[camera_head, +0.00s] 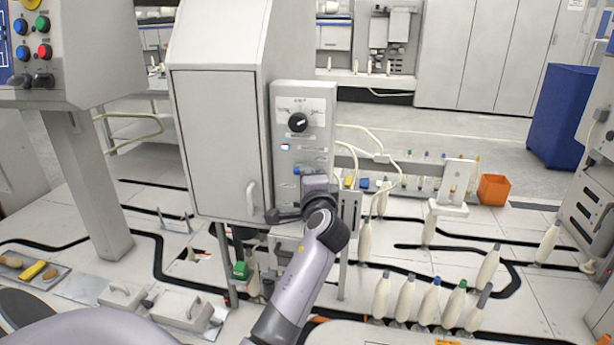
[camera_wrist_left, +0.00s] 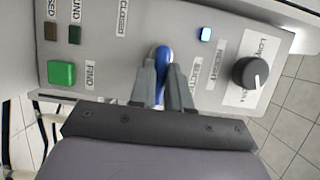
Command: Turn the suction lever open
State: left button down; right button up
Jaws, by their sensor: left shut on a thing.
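The suction lever (camera_wrist_left: 162,54) is a blue handle on the grey control panel (camera_wrist_left: 110,70), beside printed labels including "CLOSED". My left gripper (camera_wrist_left: 163,85) is shut on the lever, with one finger on each side of it. The lever's rounded end shows between the fingertips. In the head view my left gripper (camera_head: 300,190) is at the lower front of the control panel (camera_head: 312,105), below the black knob, and mostly hides the lever. My right gripper is not in view.
Several bobbins (camera_head: 405,298) stand at the lower right; an orange bin (camera_head: 494,190) is behind.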

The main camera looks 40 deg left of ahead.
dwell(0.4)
pick_arm(q)
jog(key=c, duration=1.1)
grip_release()
jog(key=shift+d, duration=0.1)
jog(key=shift+v, duration=3.55)
